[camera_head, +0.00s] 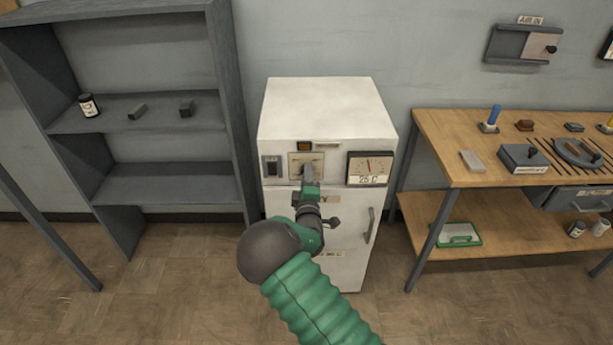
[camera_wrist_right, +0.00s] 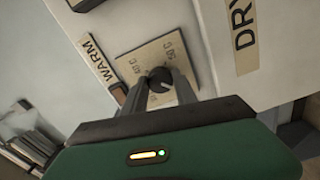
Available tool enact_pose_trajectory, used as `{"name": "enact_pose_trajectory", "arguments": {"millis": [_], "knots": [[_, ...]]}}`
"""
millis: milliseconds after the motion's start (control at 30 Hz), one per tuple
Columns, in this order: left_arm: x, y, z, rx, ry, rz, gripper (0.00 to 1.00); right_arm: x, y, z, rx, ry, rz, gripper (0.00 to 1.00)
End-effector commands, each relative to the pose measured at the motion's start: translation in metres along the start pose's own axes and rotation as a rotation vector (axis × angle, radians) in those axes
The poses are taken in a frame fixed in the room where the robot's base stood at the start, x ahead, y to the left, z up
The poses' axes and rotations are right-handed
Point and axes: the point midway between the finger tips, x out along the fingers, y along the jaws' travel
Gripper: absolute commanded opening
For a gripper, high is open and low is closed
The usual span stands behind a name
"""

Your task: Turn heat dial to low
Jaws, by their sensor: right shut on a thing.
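The heat dial is a dark round knob (camera_wrist_right: 160,80) on a beige plate (camera_wrist_right: 150,58) with temperature marks, seen in the right wrist view. In the head view the plate (camera_head: 294,160) sits on the upper front of a white cabinet (camera_head: 328,112), and my gripper covers the knob. My right gripper (camera_head: 309,172) reaches straight to the dial. In the right wrist view its two fingers (camera_wrist_right: 161,88) are shut on the knob, one on each side. The knob's pointer setting cannot be read clearly. My left gripper is not in view.
A gauge (camera_head: 369,168) is right of the dial and a dark switch (camera_head: 271,166) left of it. A door handle (camera_head: 370,225) is lower right. A grey shelf (camera_head: 150,110) stands left; a wooden workbench (camera_head: 450,150) with tools stands right.

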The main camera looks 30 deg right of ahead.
Motion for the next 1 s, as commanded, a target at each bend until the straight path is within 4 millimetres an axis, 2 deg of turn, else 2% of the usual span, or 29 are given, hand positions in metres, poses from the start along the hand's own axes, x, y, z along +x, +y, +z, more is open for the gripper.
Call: {"name": "enact_pose_trajectory", "arguments": {"millis": [33, 400, 433, 600, 867, 1000], "knots": [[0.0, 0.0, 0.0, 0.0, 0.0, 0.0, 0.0, -0.002, -0.007, 0.002, -0.008, -0.004, -0.015, 0.0], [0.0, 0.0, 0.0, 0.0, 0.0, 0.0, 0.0, -0.002, -0.007, 0.002, -0.013, -0.004, -0.015, 0.0], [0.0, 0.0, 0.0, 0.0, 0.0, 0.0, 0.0, -0.002, -0.007, 0.002, -0.013, -0.004, -0.015, 0.35], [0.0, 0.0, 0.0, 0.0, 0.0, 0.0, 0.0, -0.002, -0.005, 0.001, -0.011, -0.003, -0.01, 0.56], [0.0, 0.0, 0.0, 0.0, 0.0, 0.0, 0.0, -0.001, -0.002, 0.001, -0.009, -0.001, -0.004, 0.56], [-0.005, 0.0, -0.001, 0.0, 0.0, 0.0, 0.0, -0.012, 0.0, 0.0, -0.01, -0.001, -0.005, 0.56]]}}
